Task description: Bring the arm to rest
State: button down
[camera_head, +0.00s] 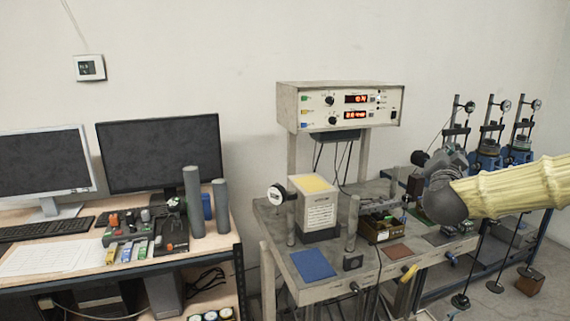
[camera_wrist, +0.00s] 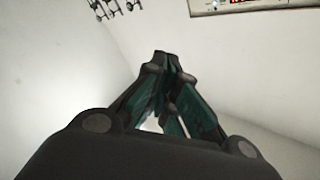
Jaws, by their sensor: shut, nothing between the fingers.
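My arm comes in from the right in the head view, with a pale yellow sleeve and a dark grey wrist, above the right side of the instrument bench (camera_head: 283,263). In the wrist view my gripper (camera_wrist: 172,66) has its dark, green-sided fingers drawn together at the tips. It is shut and holds nothing. Pale wall lies behind the fingers. In the head view the fingers are hard to pick out among the bench parts.
An instrument box with red digits (camera_head: 340,108) stands on posts over the bench; part of it also shows in the wrist view (camera_wrist: 237,4). A white block with a yellow top (camera_head: 318,212) and a blue pad (camera_head: 312,265) are on the bench. Dial-gauge stands (camera_head: 488,130) stand behind my arm.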

jog(key=a+f+n+g+y, duration=0.1)
jog(key=a+f+n+y, duration=0.25)
jog(key=f, duration=0.75)
jog(key=a+f+n+g+y, duration=0.15)
jog(key=a+f, duration=0.35)
jog(key=f, duration=0.6)
jog(key=s+a+f+n+g+y, duration=0.1)
jog(key=s+a+f, duration=0.15)
jog(key=f, duration=0.45)
jog(key=s+a+f+n+g+y, duration=0.1)
jog(key=s+f, duration=0.2)
jog(key=f, duration=0.3)
jog(key=s+a+f+n+g+y, duration=0.1)
jog(key=s+a+f+g, duration=0.15)
jog(key=f, duration=0.45)
jog(key=s+a+f+n+g+y, duration=0.1)
jog(key=s+a+f+n+g, duration=0.2)
jog(key=s+f, duration=1.2)
jog(key=s+f+g, duration=0.3)
jog(key=s+f, duration=0.2)
jog(key=s, duration=0.7)
jog(key=s+f+n+g, duration=0.1)
jog(key=s+f+g, duration=0.3)
jog(key=s, duration=0.9)
notch_tip(320, 180, down, 2)
jog(key=shift+s+d+f+g, duration=0.15)
jog(key=shift+s+d+g, duration=0.05)
jog(key=shift+g, duration=0.1)
jog(key=shift+a, duration=0.1)
